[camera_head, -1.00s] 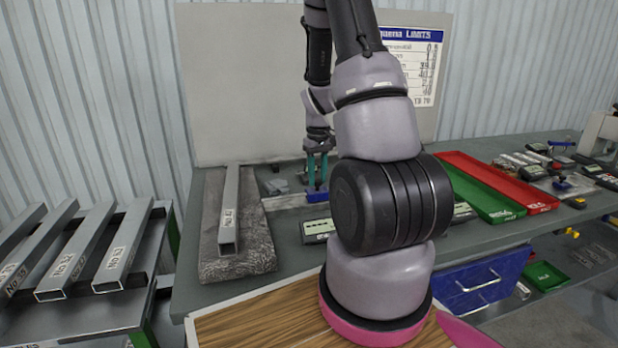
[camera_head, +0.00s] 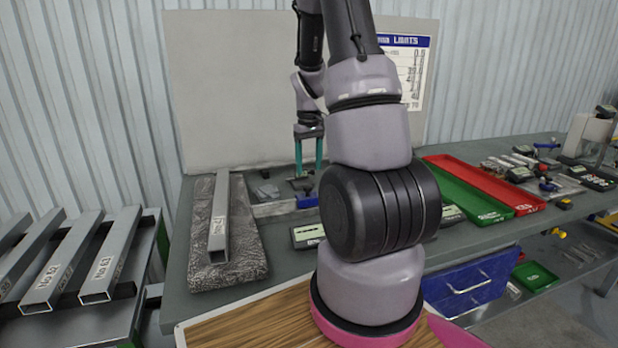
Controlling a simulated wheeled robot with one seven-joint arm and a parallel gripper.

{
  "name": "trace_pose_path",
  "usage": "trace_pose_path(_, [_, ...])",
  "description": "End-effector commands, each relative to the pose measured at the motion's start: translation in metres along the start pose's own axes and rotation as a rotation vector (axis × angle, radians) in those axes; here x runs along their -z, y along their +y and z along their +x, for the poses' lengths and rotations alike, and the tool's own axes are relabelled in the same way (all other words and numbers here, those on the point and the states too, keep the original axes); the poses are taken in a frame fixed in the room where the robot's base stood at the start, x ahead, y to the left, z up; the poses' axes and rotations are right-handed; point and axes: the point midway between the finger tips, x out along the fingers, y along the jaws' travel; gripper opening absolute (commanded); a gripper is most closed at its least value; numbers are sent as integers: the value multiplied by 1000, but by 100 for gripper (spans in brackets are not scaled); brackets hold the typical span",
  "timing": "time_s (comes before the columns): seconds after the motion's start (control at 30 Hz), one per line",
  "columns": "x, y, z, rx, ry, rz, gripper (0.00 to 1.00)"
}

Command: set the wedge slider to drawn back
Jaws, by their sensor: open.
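A low pale metal bar (camera_head: 275,209) lies on the bench with a blue block (camera_head: 307,201) at its right end. This looks like the wedge slider, but its setting is too small to read. A small dark part (camera_head: 300,184) stands just behind the block. My gripper (camera_head: 309,172) has two teal fingers, apart and pointing down, with nothing visible between them. Its tips are above and behind the blue block and appear clear of it. My arm hides the bench to the right of the block.
A square steel tube (camera_head: 218,236) lies on a grey granite slab (camera_head: 240,262) to the left. A display device (camera_head: 307,236) lies in front of the bar. Green (camera_head: 470,195) and red (camera_head: 487,180) trays stand at right. A white panel (camera_head: 230,90) rises behind the bench.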

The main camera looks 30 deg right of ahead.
Motion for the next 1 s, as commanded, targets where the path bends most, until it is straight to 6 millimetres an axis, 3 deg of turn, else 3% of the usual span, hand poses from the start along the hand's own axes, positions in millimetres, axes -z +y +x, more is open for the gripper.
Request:
trace_pose_path(0.1, [1,0,-24,-1,5,0,67])
trace_pose_path(0.3, [1,0,-46,-1,2,0,67])
trace_pose_path(0.87, [0,1,-50,0,0,0,67])
trace_pose_path(1.0, [-1,-6,-60,3,20,10,67])
